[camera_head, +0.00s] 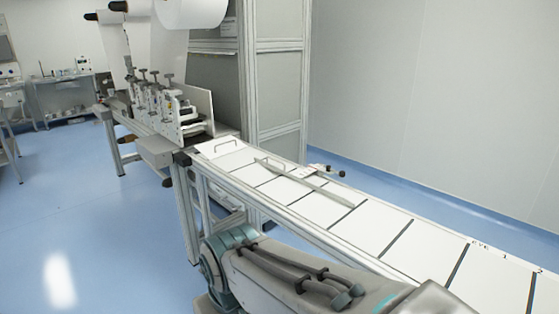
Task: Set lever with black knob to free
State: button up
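The web converter (160,112) stands at the upper left, with several dark knobs (155,74) on upright stems. A small rod fitting with a dark end (341,173) sticks out past the far side of the long white conveyor table (400,247). I cannot tell which of these, if any, is the lever with the black knob, nor read its setting. My arm crosses the bottom of the view, in front of the table. My gripper is not in view.
The conveyor table runs from the converter to the lower right, with a long grey bar (305,183) lying along it. A white roll (190,10) hangs above the converter. Open blue floor (95,215) lies at left. A grey cabinet frame (278,75) stands behind.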

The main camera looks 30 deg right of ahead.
aim_at(341, 174)
jog(key=z, duration=0.65)
jog(key=i, duration=1.5)
jog(key=z, duration=0.9)
